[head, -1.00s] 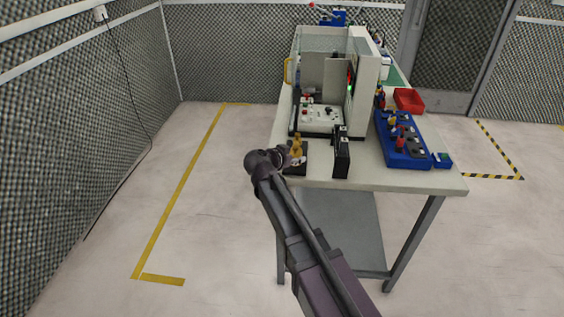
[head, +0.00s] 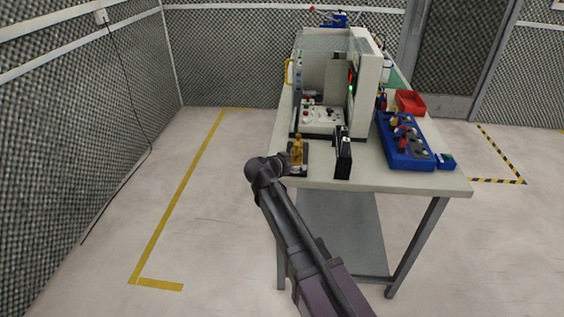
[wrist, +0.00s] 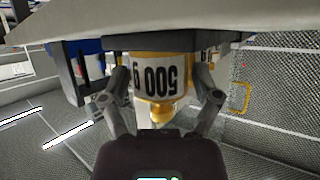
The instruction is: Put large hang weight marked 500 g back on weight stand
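The large gold hang weight (wrist: 158,80) has a white label reading 500 g. It appears upside down in the wrist view, its knob toward the picture bottom and its base against the dark plate of the weight stand (wrist: 240,42). In the head view, gold weights (head: 297,148) stand upright on the dark stand base (head: 297,173) at the table's near left corner. My gripper (wrist: 165,98) is open, one finger on each side of the weight, with visible gaps. In the head view my gripper (head: 283,160) is just left of the stand.
A black upright block (head: 343,157) stands right of the stand. A glass-fronted enclosure (head: 320,85) is behind. A blue rack (head: 405,145) and a red bin (head: 410,102) are at the right. The floor left of the table is clear.

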